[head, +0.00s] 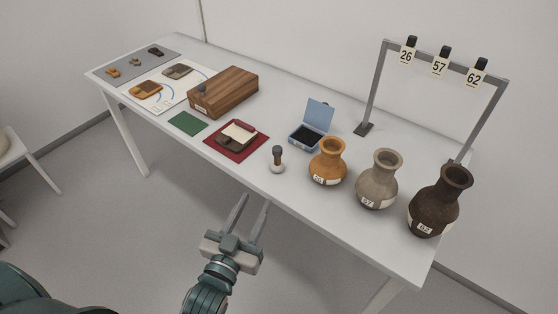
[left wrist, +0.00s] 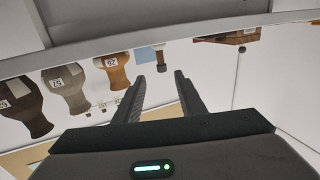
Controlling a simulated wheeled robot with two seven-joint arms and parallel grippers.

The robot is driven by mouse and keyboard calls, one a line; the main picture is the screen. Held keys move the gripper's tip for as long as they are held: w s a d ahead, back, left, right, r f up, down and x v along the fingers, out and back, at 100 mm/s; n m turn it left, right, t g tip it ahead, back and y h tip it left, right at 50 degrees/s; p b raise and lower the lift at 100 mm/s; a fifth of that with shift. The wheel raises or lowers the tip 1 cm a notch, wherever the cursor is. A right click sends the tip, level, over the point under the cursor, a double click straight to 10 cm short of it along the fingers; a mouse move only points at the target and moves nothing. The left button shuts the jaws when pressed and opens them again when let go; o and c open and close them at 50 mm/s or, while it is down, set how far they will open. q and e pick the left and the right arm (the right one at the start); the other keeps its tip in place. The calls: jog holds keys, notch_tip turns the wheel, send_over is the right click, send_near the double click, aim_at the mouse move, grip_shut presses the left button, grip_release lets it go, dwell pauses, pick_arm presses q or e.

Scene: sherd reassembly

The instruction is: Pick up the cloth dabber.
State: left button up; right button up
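The cloth dabber (head: 277,161) stands upright near the table's front edge in the head view, with a dark top and a pale rounded base. A small dark upright thing in the left wrist view, seen upside down between and beyond the fingertips, looks like the dabber (left wrist: 160,56). My left gripper (head: 256,200) is open and empty, in front of the table's edge and short of the dabber, with a gap between them. Its two spread fingers also show in the left wrist view (left wrist: 160,75). My right gripper is in neither view.
Right of the dabber stand an orange vase (head: 327,164), a grey vase (head: 377,180) and a dark brown vase (head: 440,203). An open blue box (head: 306,136) is behind it.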

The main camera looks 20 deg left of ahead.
pick_arm(q)
jog(key=p, duration=0.1)
send_near(276, 159)
jog(key=w, duration=0.4)
jog(key=shift+w+d+f, duration=0.15)
jog(key=shift+w, duration=0.7)
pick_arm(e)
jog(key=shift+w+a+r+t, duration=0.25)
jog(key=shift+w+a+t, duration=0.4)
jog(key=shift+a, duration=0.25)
pick_arm(q)
jog(key=shift+w, duration=0.1)
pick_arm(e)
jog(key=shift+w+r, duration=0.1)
pick_arm(q)
jog(key=shift+w+p, duration=0.25)
jog(key=shift+p, duration=0.1)
jog(key=shift+w+r+p, duration=0.15)
jog(key=shift+w+p, duration=0.05)
jog(key=shift+w, duration=0.9)
jog(key=shift+w+r+p, duration=0.1)
jog(key=shift+w+p, duration=0.05)
jog(key=shift+w, duration=1)
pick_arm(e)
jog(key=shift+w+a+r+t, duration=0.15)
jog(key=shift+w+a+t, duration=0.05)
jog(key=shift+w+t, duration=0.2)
